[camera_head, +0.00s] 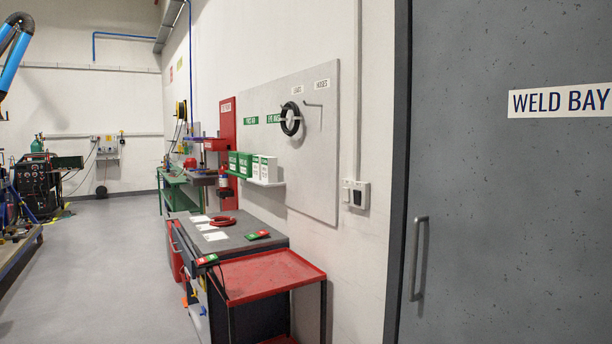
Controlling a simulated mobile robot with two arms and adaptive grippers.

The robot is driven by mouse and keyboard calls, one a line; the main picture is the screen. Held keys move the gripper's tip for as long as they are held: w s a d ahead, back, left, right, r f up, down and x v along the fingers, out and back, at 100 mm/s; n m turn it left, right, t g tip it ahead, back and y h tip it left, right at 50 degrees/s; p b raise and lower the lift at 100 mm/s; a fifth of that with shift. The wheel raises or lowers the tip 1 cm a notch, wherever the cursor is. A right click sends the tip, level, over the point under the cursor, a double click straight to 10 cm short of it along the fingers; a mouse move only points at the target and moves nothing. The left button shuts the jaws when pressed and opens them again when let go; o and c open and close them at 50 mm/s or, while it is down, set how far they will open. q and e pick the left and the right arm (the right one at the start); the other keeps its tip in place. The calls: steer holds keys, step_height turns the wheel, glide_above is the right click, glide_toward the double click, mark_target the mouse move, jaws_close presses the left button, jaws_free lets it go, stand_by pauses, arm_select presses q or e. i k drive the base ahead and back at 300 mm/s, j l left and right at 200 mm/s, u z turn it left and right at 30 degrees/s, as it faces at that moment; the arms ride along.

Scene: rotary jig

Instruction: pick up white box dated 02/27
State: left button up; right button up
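A small shelf (268,183) on the grey wall panel holds a row of boxes. A white box (264,169) with green marks stands upright at the right part of the row. Green boxes (244,164) with white print stand beside it on the left. The boxes are small in the picture, and I cannot read any date on them. Neither of my grippers is in view.
Below the shelf stands a dark-topped workbench (238,238) with papers and a red coil (223,221). A red cart (272,276) stands in front. A grey door (510,200) fills the right side. The floor (110,270) at left is clear.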

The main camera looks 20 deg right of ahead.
mark_target(256, 159)
steer(key=i+j+z, duration=0.95)
steer(key=i+j, duration=0.2)
steer(key=j, duration=0.15)
steer(key=i+j, duration=0.2)
steer(key=j, duration=0.2)
steer(key=i+j+z, duration=0.1)
steer(key=j, duration=0.25)
steer(key=i+j, duration=0.5)
steer(key=j, duration=0.3)
steer(key=i+j, duration=0.2)
steer(key=j, duration=0.2)
steer(key=i+j, duration=0.7)
steer(key=j, duration=0.1)
